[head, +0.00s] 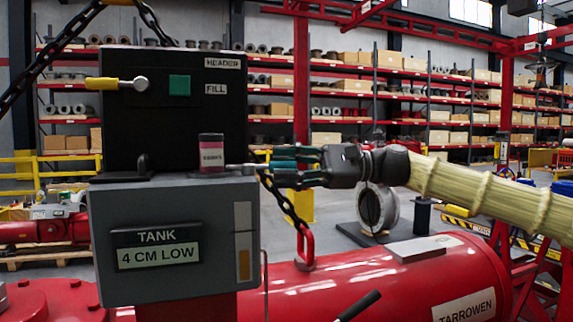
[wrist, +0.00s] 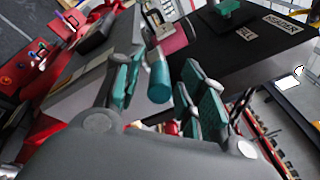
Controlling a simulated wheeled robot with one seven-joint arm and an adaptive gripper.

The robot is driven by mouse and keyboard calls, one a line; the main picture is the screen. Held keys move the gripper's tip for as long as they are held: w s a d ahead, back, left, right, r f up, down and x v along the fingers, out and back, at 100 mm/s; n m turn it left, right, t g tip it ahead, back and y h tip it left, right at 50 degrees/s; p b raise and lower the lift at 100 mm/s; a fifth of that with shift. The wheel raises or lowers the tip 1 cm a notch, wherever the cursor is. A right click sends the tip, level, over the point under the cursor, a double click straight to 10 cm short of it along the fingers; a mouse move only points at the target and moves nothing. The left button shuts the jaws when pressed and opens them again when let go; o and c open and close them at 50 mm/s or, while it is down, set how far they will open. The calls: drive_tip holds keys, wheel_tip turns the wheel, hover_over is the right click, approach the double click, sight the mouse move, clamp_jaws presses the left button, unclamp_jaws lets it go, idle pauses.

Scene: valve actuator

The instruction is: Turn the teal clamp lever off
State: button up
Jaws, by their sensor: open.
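The teal clamp lever (wrist: 159,80) shows in the wrist view as a short teal cylinder on a grey stem. In the head view its teal grip (head: 265,167) sticks out to the right from the top right of the grey box (head: 160,270), partly hidden by my fingers. My gripper (head: 285,166), which has teal finger pads, is at the lever from the right. In the wrist view my gripper (wrist: 158,88) is open, with one finger on each side of the lever. I cannot tell whether either finger touches it.
Behind is a black panel (head: 140,120) with a yellow-handled lever (head: 102,84) and green square (head: 180,85). A chain (head: 285,205) hangs just below my gripper to a red tank (head: 400,275).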

drive_tip(key=shift+d, duration=0.1)
clamp_jaws()
